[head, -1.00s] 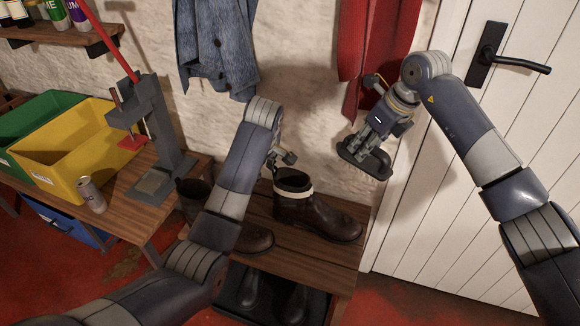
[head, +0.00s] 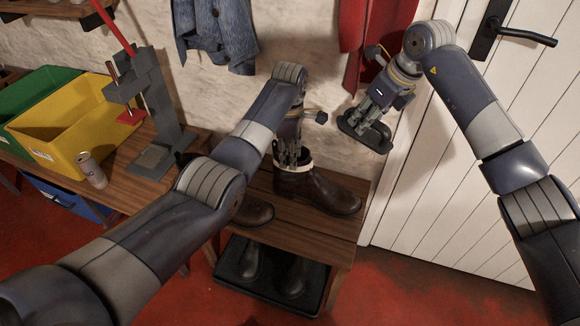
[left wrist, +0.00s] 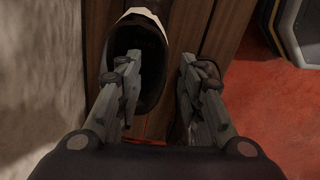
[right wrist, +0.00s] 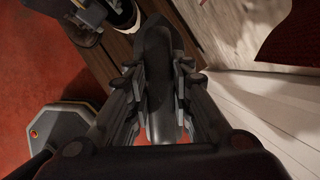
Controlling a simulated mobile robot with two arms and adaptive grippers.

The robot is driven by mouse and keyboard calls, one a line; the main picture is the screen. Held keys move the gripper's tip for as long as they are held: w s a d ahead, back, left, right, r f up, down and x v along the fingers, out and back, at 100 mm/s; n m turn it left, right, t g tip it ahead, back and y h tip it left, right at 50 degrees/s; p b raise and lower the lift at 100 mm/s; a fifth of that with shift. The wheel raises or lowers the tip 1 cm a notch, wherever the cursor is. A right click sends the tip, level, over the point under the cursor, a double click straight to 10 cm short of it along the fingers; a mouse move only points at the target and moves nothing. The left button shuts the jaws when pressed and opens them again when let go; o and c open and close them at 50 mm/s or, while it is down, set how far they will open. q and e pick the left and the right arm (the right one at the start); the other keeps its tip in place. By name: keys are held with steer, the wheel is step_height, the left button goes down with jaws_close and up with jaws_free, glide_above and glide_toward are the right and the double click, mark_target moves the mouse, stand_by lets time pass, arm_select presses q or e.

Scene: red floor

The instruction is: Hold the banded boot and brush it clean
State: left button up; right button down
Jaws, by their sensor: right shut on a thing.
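The banded boot (head: 328,194), dark brown with a pale band around its top, stands upright on the wooden bench (head: 305,226). My left gripper (head: 290,164) points down at its top. In the left wrist view the gripper (left wrist: 158,85) is open, one finger over or inside the dark boot opening (left wrist: 148,85), the other outside the shaft. I cannot tell whether either touches. My right gripper (head: 376,112) is shut on a dark brush (head: 362,134), held in the air right of and above the boot. The brush (right wrist: 157,75) also shows between its fingers in the right wrist view.
Another brown boot (head: 253,212) is on the bench, partly behind my left arm. A black tray (head: 265,298) with dark boots is below. A workbench at left holds a yellow bin (head: 70,130), a can (head: 91,170) and a grey lever tool (head: 160,110). A white door is right.

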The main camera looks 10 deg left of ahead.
mark_target(306, 184)
arm_select(q)
step_height(306, 184, down, 7)
steer(key=shift+r, duration=0.1)
steer(key=shift+w, duration=0.1)
stand_by(0.3)
jaws_close()
